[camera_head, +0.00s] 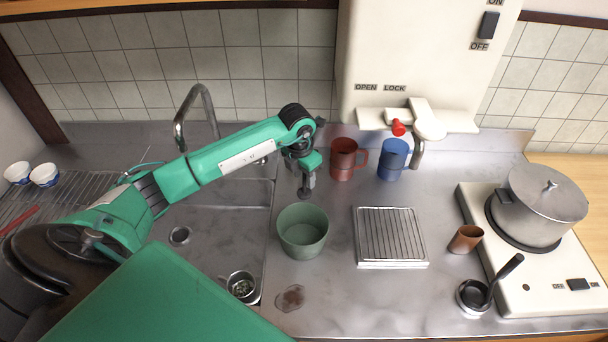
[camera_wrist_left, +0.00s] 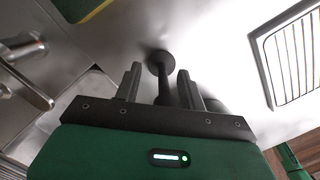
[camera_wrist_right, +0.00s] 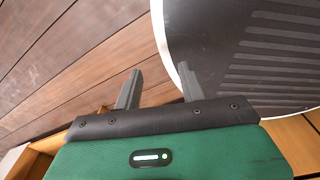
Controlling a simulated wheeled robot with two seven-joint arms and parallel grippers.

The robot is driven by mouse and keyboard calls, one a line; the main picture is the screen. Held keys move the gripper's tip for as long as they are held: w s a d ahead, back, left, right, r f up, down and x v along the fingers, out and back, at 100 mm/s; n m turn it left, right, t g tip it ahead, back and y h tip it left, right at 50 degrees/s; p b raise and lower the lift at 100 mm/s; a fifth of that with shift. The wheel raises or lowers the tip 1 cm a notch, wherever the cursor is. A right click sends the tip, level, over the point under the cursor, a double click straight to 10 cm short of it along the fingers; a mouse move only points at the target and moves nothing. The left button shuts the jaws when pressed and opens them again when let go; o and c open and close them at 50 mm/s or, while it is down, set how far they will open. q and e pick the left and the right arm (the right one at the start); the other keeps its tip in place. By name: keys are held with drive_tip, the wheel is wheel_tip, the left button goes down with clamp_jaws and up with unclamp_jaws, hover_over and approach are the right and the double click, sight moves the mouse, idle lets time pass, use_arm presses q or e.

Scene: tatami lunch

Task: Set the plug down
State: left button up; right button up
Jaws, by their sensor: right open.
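The plug (camera_head: 304,193) is a small dark piece with a round flat end, directly under my left gripper (camera_head: 308,178). In the left wrist view its round end (camera_wrist_left: 160,58) shows beyond the fingertips, with a dark stem running back between the fingers of my left gripper (camera_wrist_left: 159,70). Those fingers stand wide apart, with gaps beside the stem. I cannot tell whether the round end touches the counter. My right gripper (camera_wrist_right: 160,70) is open and empty above a dark ridged surface and wood planks; it is out of the head view.
A green pot (camera_head: 303,232) stands just below my left gripper. A red mug (camera_head: 342,160) and blue mug (camera_head: 391,160) stand to its right, behind a wire rack (camera_head: 390,237). The sink (camera_head: 215,240) is left. A brown cup (camera_head: 466,239) and ladle (camera_head: 474,296) are near the stove.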

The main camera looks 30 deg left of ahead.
use_arm(q)
drive_tip(key=shift+d+r, duration=0.1)
drive_tip(key=shift+r, duration=0.05)
drive_tip(key=shift+r, duration=0.2)
drive_tip(key=r+p, duration=0.2)
drive_tip(key=r, duration=0.1)
drive_tip(key=r+p, duration=0.2)
drive_tip(key=r, duration=0.2)
drive_tip(key=s+r+p, duration=0.1)
drive_tip(key=r+p, duration=0.1)
drive_tip(key=r, duration=0.1)
drive_tip(key=shift+s+r, duration=0.1)
drive_tip(key=shift+r, duration=0.15)
drive_tip(key=shift+s+a+r+p, duration=0.1)
drive_tip(key=shift+a+r+p, duration=0.15)
drive_tip(key=shift+r, duration=0.35)
drive_tip(key=shift+d, duration=0.1)
